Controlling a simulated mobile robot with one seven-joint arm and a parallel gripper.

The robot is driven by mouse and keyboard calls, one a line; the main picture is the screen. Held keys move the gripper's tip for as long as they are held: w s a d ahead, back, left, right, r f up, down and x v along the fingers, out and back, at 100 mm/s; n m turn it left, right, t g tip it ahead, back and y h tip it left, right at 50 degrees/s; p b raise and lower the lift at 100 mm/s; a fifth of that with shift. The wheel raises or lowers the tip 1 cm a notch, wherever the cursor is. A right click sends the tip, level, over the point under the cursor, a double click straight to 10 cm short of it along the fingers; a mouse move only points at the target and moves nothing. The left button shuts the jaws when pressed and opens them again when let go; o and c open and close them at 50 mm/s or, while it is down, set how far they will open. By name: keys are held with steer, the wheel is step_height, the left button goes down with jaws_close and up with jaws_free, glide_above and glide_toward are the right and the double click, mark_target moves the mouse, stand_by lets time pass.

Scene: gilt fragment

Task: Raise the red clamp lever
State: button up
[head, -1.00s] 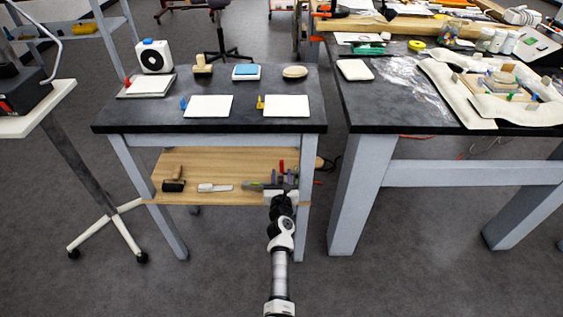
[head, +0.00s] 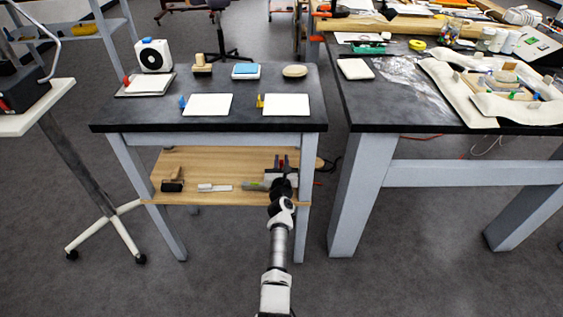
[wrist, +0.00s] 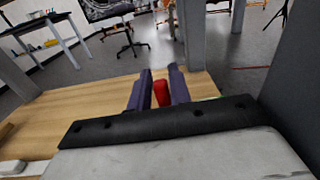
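A red upright piece, which looks like the red clamp lever (wrist: 161,94), stands between the two dark fingers of my gripper (wrist: 160,88) in the wrist view. In the head view my gripper (head: 281,162) is at the right end of the wooden lower shelf (head: 225,167), under the dark tabletop. Another small red piece (head: 127,81) stands beside the white plate at the tabletop's left.
A black-headed tool (head: 172,185) and a white-handled tool (head: 214,187) lie on the shelf. The tabletop's front edge (head: 210,127) is above my gripper, and a grey table leg (head: 303,205) stands close on its right. A second workbench (head: 390,110) is farther right.

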jaws_close()
steer(key=a+n+b, duration=0.1)
steer(key=n, duration=0.1)
steer(key=a+f+n+b, duration=0.1)
steer(key=n, duration=0.1)
steer(key=shift+a+n, duration=0.25)
steer(key=shift+n, duration=0.15)
steer(key=a+n, duration=0.1)
steer(key=n, duration=0.1)
steer(key=a+f+n+b, duration=0.1)
steer(key=n, duration=0.1)
steer(key=shift+f, duration=0.1)
steer(key=shift+a+f+n+b, duration=0.2)
steer(key=shift+f+n+b, duration=0.1)
steer(key=shift+n, duration=0.4)
steer(key=shift+a+f+n+b, duration=0.15)
steer(key=shift+f+n+b, duration=0.1)
steer(key=shift+n, duration=0.45)
steer(key=shift+o, duration=2.1)
jaws_free()
